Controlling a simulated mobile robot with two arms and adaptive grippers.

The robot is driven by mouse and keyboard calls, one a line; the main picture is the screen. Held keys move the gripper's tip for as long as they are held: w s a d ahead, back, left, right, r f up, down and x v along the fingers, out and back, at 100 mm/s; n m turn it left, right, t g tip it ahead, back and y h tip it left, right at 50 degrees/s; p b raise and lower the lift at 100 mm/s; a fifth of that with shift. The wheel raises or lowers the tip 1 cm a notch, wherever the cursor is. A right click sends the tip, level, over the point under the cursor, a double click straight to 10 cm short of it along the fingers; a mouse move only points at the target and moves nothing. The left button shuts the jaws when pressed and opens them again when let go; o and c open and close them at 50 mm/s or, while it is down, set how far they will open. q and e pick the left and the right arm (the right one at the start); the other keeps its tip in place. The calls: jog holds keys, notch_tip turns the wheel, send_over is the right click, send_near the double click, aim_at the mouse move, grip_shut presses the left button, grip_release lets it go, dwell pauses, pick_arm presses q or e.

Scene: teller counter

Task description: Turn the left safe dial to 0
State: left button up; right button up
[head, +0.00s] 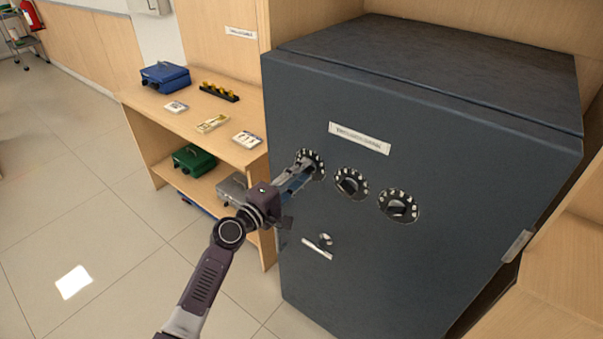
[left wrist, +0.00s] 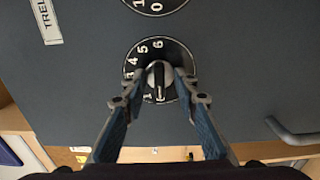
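The dark grey safe (head: 430,150) has three black dials in a row on its front. The left safe dial (head: 313,156) is partly hidden by my left gripper (head: 303,172). In the left wrist view the same dial (left wrist: 136,58) shows white numbers, with 3, 4, 5 and 6 readable and the others partly covered. Its grey knob (left wrist: 160,75) sits between the two fingertips of my left gripper (left wrist: 161,82), which appear to press on its sides. The knob's dark pointer side faces the bottom of that view, near the 1. My right gripper is not in view.
The middle dial (head: 351,184) and right dial (head: 399,205) are close beside the left one. A handle (head: 317,248) sits below. A wooden shelf (head: 150,105) with a blue box (head: 166,77) and a green box (head: 194,159) stands left of the safe.

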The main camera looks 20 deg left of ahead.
pick_arm(q)
jog(key=v, duration=1.2)
dwell(0.3)
